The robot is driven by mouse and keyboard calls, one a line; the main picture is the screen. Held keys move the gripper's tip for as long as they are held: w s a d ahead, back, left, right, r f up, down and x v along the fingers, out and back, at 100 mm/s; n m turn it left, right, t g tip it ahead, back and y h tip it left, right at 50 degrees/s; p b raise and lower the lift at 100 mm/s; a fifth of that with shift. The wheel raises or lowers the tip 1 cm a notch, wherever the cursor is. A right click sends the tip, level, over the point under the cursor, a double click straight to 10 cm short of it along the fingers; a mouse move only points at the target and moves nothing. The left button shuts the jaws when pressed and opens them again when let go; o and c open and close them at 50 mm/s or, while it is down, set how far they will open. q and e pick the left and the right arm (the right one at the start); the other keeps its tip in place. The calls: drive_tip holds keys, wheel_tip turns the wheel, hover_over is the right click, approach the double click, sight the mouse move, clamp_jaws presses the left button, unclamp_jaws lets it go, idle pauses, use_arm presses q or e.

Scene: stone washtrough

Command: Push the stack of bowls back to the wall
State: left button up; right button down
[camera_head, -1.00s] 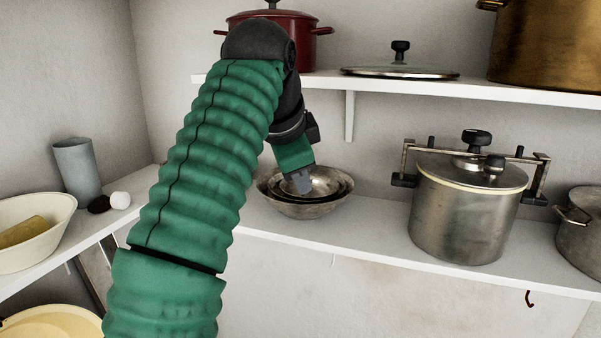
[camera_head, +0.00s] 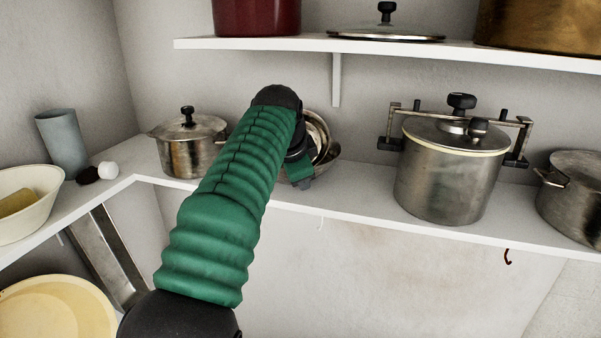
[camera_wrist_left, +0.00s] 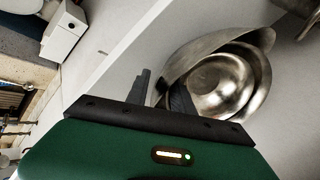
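The stack of metal bowls (camera_head: 321,138) is on the white lower shelf, partly hidden behind my left arm in the head view. An inner bowl stands tilted up on its side, facing left, with an outer bowl below it. In the left wrist view the nested bowls (camera_wrist_left: 222,82) show shiny insides. My left gripper (camera_head: 303,184) points down at the front of the stack. In the wrist view its two fingers (camera_wrist_left: 160,92) are apart, one outside the outer bowl's rim and one overlapping the bowl. Contact is unclear. My right gripper is not in view.
A lidded pot (camera_head: 189,152) stands left of the bowls and a large clamped pot (camera_head: 447,175) right of them. The upper shelf (camera_head: 400,52) and its bracket (camera_head: 337,80) are above. The wall (camera_head: 370,100) is behind. The shelf between bowls and clamped pot is clear.

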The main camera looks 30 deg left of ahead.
use_arm(q)
drive_tip(key=shift+w+d+f, duration=0.15)
drive_tip(key=shift+w+f, duration=0.2)
drive_tip(key=shift+w, duration=0.1)
drive_tip(key=shift+w+d, duration=0.15)
drive_tip(key=shift+r, duration=0.1)
drive_tip(key=c, duration=0.4)
drive_tip(key=shift+s+a, duration=0.2)
drive_tip(key=shift+s, duration=0.05)
clamp_jaws()
drive_tip(key=shift+d, duration=0.1)
